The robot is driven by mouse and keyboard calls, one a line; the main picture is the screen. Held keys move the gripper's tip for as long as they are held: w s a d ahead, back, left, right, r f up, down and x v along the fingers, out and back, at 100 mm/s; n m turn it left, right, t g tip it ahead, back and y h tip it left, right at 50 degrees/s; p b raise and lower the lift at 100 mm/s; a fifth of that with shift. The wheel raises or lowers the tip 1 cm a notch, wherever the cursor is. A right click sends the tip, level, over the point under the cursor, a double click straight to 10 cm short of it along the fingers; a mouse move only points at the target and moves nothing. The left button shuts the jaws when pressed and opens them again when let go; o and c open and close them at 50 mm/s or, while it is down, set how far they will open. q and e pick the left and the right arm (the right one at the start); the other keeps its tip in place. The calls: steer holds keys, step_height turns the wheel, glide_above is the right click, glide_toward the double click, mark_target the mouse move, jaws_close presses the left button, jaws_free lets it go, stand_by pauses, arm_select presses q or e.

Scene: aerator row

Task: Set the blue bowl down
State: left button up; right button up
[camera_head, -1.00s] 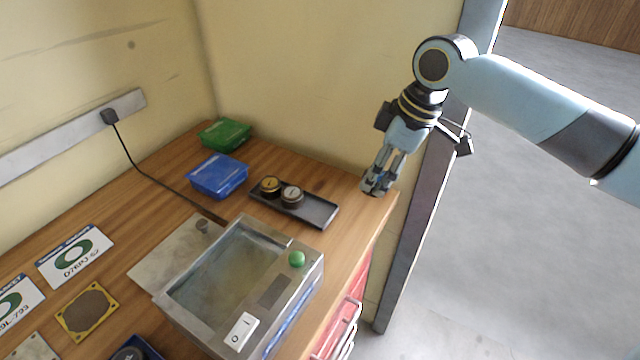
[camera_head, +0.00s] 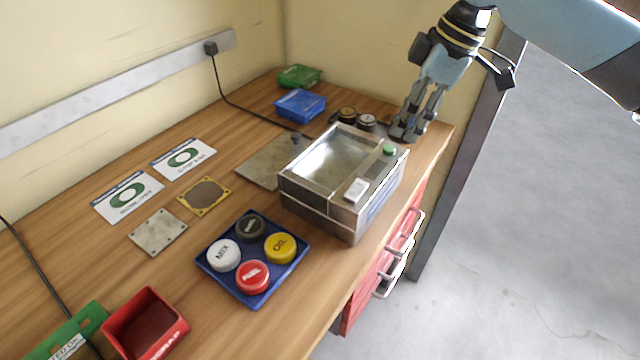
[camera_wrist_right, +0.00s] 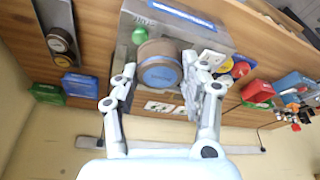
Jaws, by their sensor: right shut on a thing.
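The blue bowl (camera_wrist_right: 160,70) shows in the right wrist view as a round, brown-sided thing with a blue face. It sits between the fingers of my right gripper (camera_wrist_right: 160,82), which is shut on it. In the head view my right gripper (camera_head: 407,132) points down near the table's right edge, just behind the grey metal box. The bowl cannot be made out there. Whether it touches anything below is not clear. My left gripper is not in view.
The grey metal box (camera_head: 357,219) has a green knob. Behind it lie a dark tray with two round caps (camera_head: 347,114), a blue box (camera_head: 300,105) and a green box (camera_head: 299,76). A blue tray (camera_head: 249,298) holds several caps. Bare wood (camera_head: 436,139) shows at the right edge.

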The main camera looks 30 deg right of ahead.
steer(key=w+a+f, duration=0.3)
steer(key=shift+w+a, duration=0.25)
steer(key=shift+w, duration=0.05)
steer(key=p, duration=0.1)
glide_above(330, 173)
steer(key=s+d, duration=0.1)
step_height(330, 173, down, 4)
steer(key=shift+r, duration=0.2)
steer(key=shift+w+a+f, duration=0.1)
steer(key=shift+w+f, duration=0.05)
steer(key=shift+f, duration=0.05)
step_height(330, 173, down, 3)
steer(key=shift+f+p, duration=0.2)
steer(key=shift+p, duration=0.2)
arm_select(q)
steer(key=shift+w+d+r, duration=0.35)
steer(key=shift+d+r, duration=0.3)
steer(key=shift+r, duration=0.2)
arm_select(e)
steer(key=shift+f, duration=0.3)
steer(key=shift+f, duration=0.15)
steer(key=o, duration=1.2)
steer(key=shift+c, duration=0.2)
